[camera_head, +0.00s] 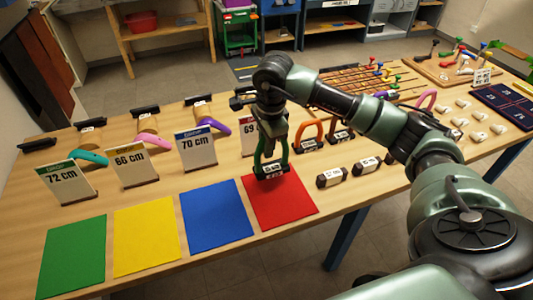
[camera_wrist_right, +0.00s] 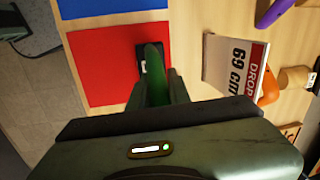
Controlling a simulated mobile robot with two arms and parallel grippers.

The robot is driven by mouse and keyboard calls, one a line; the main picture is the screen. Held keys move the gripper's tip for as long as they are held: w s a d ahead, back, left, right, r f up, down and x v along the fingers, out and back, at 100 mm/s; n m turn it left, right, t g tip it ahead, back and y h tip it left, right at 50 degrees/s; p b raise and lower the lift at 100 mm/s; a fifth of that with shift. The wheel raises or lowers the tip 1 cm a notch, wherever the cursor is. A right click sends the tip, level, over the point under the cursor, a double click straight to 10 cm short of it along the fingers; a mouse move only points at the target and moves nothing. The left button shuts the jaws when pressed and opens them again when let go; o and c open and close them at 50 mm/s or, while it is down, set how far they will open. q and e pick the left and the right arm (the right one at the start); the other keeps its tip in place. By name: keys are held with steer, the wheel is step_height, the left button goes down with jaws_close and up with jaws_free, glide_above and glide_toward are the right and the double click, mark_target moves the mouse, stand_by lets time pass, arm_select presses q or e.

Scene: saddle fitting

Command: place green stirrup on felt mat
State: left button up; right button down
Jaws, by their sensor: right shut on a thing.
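The green stirrup (camera_head: 284,158) is in my right gripper (camera_head: 271,142), upright with its dark tread down, at the far part of the red felt mat (camera_head: 284,207). In the right wrist view, the green stirrup (camera_wrist_right: 154,75) runs between the fingers of my right gripper (camera_wrist_right: 158,88), with its tread over the red mat (camera_wrist_right: 103,66). I cannot tell whether the tread touches the mat. Blue (camera_head: 217,216), yellow (camera_head: 146,236) and green (camera_head: 73,257) felt mats lie to the left, bare. My left gripper is out of view.
Cards marked 72 cm (camera_head: 66,183), 66 cm (camera_head: 134,164), 70 cm (camera_head: 196,149) and 69 cm (camera_wrist_right: 232,65) stand behind the mats. An orange stirrup (camera_head: 309,134) and small dark blocks (camera_head: 331,177) stand right of the red mat.

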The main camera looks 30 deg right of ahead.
mark_target(266, 166)
step_height(266, 166, down, 4)
steer(key=shift+r+p, duration=0.2)
steer(key=shift+p, duration=0.15)
steer(key=shift+f, duration=0.1)
steer(key=shift+f, duration=0.1)
steer(key=c, duration=1.3)
jaws_free()
steer(key=shift+r, duration=0.45)
steer(key=r+b, duration=0.1)
steer(key=r, duration=0.2)
steer(key=s+r+b, duration=0.1)
steer(key=r, duration=0.3)
steer(key=r+b, duration=0.1)
steer(key=r, duration=0.3)
steer(key=shift+s+a+r, duration=0.15)
steer(key=shift+s+a, duration=0.05)
steer(key=shift+s, duration=0.15)
